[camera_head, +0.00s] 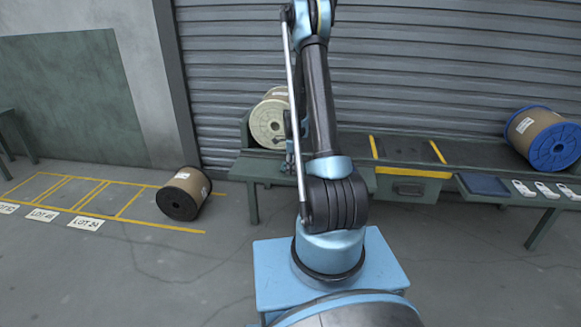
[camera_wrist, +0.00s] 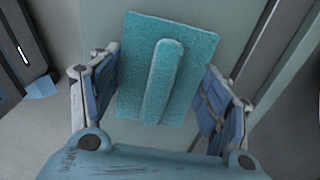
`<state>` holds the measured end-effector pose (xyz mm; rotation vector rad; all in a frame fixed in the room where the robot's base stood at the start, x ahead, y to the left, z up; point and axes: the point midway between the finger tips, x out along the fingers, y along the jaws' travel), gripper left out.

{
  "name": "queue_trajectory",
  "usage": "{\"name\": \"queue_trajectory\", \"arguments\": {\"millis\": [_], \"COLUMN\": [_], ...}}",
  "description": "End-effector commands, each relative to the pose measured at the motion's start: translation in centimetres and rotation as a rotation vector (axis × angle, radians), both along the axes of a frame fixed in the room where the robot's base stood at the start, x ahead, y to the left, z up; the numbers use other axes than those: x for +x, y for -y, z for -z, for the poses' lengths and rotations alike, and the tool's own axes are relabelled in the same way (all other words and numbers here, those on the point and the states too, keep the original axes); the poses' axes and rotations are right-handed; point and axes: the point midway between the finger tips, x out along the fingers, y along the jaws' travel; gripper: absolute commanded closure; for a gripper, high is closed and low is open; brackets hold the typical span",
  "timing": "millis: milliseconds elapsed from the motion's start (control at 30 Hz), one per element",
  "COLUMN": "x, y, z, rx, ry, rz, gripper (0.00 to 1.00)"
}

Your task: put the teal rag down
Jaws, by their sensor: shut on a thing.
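The teal rag (camera_wrist: 190,55) is a flat, fuzzy rectangle with a raised ridge along its middle, seen in the wrist view. My gripper (camera_wrist: 160,88) has a finger on each side of the rag and is shut on it. A pale grey-green surface (camera_wrist: 108,18) shows behind the rag; I cannot tell whether the rag touches it. In the head view my gripper is mostly hidden behind my arm, near the left end of the green bench (camera_head: 240,168). The rag cannot be made out there.
A cream spool (camera_head: 268,124) stands on the bench close to my gripper. A blue spool (camera_head: 552,148) is at the bench's right. A dark spool (camera_head: 180,202) lies on the floor by yellow-marked lots. A blue-grey tray (camera_head: 484,186) and white tags (camera_head: 546,190) lie on a front shelf.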

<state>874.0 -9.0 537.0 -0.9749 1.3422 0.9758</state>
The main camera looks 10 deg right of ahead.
Motion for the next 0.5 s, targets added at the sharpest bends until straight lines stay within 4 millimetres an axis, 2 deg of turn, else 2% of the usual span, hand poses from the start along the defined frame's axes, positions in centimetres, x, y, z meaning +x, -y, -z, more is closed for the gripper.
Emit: {"name": "queue_trajectory", "arguments": {"millis": [167,200,300,500], "x": [-0.02,-0.02,-0.02,-0.02], "y": [-0.01,-0.01,-0.01,-0.01], "z": [0.26,0.26,0.26,0.25], "rx": [0.0,0.0,0.0,0.0], "ry": [0.0,0.0,0.0,0.0], "rz": [0.0,0.0,0.0,0.0], "gripper": [0.68,0.28,0.1,0.1]}}
